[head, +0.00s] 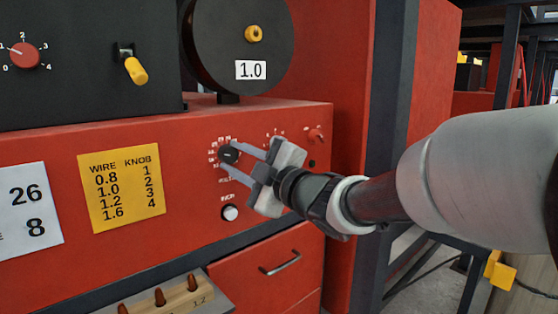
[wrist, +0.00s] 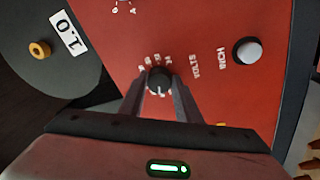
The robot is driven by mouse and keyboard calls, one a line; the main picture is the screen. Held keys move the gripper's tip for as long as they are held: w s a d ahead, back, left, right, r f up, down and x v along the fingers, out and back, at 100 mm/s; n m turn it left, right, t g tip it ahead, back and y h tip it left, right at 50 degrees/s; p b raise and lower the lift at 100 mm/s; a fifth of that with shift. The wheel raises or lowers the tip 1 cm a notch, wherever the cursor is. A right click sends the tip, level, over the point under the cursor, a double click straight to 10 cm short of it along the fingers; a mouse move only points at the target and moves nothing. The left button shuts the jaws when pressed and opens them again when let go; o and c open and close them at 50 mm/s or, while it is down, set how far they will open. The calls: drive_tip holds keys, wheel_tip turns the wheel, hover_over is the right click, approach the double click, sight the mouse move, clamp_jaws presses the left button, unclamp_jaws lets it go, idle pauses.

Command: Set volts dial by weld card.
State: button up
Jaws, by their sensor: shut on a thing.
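The volts dial is a small black knob (head: 229,154) on the red welder panel, ringed by white numbers too small to read. It also shows in the wrist view (wrist: 158,80), with "VOLTS" printed beside it. My gripper (head: 237,159) is shut on this knob, one finger on each side. The fingers also show in the wrist view (wrist: 158,92). The knob's pointer is hard to make out. A white card (head: 28,212) at the left edge shows "26" and "8"; its left part is cut off.
A yellow wire-and-knob chart (head: 121,187) is on the panel. A white INCH button (head: 230,213) sits below the dial, and a small red knob (head: 316,134) to its right. A black spool (head: 238,45) marked 1.0 stands above. A wooden tip holder (head: 165,302) is below.

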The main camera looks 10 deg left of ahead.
drive_tip(key=m, duration=0.5)
drive_tip(key=shift+t, duration=0.4)
drive_tip(key=m+p, duration=0.1)
drive_tip(key=m, duration=0.3)
drive_tip(key=shift+s+a+h, duration=0.1)
drive_tip(key=shift+s+h, duration=0.05)
drive_tip(key=shift+h, duration=0.25)
drive_tip(key=m+p, duration=0.1)
drive_tip(key=m, duration=0.1)
drive_tip(key=m+p, duration=0.1)
drive_tip(key=m, duration=0.2)
drive_tip(key=shift+a+t+h, duration=0.1)
drive_tip(key=shift+t+h, duration=0.2)
drive_tip(key=shift+t, duration=0.1)
drive_tip(key=shift+s+m+p, duration=0.1)
drive_tip(key=shift+m+p, duration=0.9)
drive_tip(key=shift+m, duration=1.4)
drive_tip(key=shift+h, duration=0.3)
drive_tip(key=o, duration=1.1)
drive_tip(key=shift+c, duration=0.2)
drive_tip(key=shift+s, duration=0.1)
